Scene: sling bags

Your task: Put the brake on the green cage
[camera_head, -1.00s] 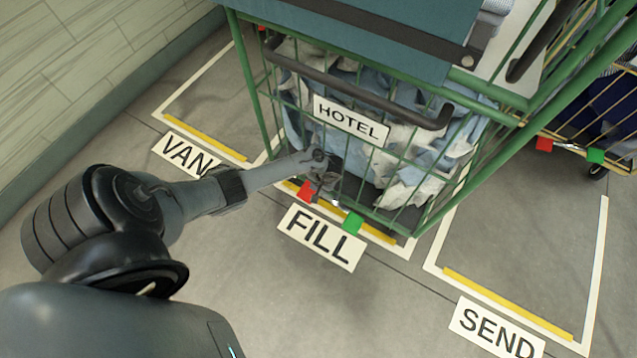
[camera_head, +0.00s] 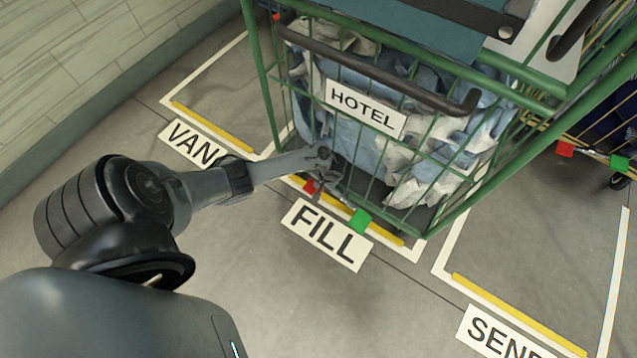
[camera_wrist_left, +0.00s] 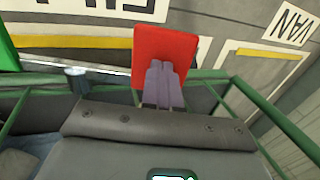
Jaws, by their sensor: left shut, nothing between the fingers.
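The green cage (camera_head: 262,75) with a HOTEL sign (camera_head: 365,107) stands over the FILL bay, holding pale blue and white laundry. A red pedal (camera_head: 310,185) and a green pedal (camera_head: 360,221) sit on a bar low at its near side. My left gripper (camera_head: 318,190) is shut and empty, pointing down at the red pedal and partly covering it. In the left wrist view its fingertips (camera_wrist_left: 165,66) lie over the red pedal (camera_wrist_left: 178,40); I cannot tell whether they touch. The green pedal (camera_wrist_left: 8,50) shows at that view's left edge. My right gripper is out of view.
The FILL label (camera_head: 327,234) lies on the floor before the cage. The VAN bay, with its label (camera_head: 190,143), is empty at left; the SEND bay (camera_head: 530,240) is empty at right. Another cage with red and green pedals (camera_head: 565,149) stands far right.

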